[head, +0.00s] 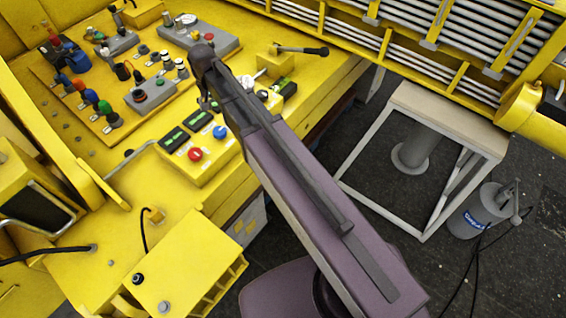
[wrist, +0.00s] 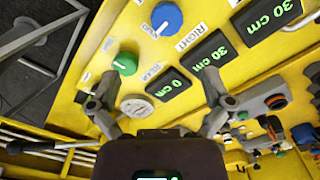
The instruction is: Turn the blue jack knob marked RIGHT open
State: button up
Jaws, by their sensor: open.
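The blue knob (wrist: 167,18) sits at the top of the wrist view on the yellow panel, beside a white label (wrist: 190,37) reading RIGHT. It also shows in the head view (head: 219,131), right of a red knob (head: 195,154). My gripper (wrist: 160,84) is open, its two fingers spread wide with nothing between them. The blue knob lies beyond the fingertips, apart from them. In the head view my gripper (head: 209,100) hangs over the panel, partly hidden by my arm.
A lever (head: 302,50) sticks out at the right. Several switches and joysticks (head: 104,108) fill the console at left.

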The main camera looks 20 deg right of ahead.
jog(key=s+d+f+n+b, duration=0.1)
jog(key=s+d+f+b, duration=0.6)
jog(key=d+f+b, duration=0.2)
jog(key=s+d+f+b, duration=0.7)
jog(key=d+f+b, duration=0.2)
jog(key=f+b, duration=0.2)
jog(key=shift+s+d+f+n, duration=0.25)
jog(key=shift+f+n, duration=0.1)
jog(key=shift+n, duration=0.05)
dwell(0.4)
